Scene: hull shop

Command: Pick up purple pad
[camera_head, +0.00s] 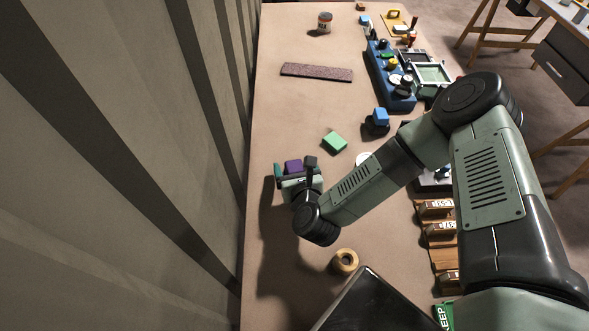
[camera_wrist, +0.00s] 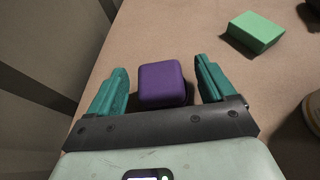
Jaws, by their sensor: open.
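The purple pad (camera_wrist: 162,82) is a small block with rounded edges on the tan table. In the wrist view it lies between the two teal fingers of my gripper (camera_wrist: 160,85), with a gap on each side. My gripper is open. In the head view the purple pad (camera_head: 293,166) shows just beyond my gripper (camera_head: 294,171), near the table's left edge. Its near side is partly hidden by the gripper there. I cannot tell how high the fingers are above the table.
A green block (camera_head: 334,141) lies to the right of the pad; it also shows in the wrist view (camera_wrist: 255,31). A dark speckled strip (camera_head: 316,72) lies farther back. A tan ring (camera_head: 345,261) stands nearer. A wall (camera_head: 190,120) runs along the left. The table between strip and pad is clear.

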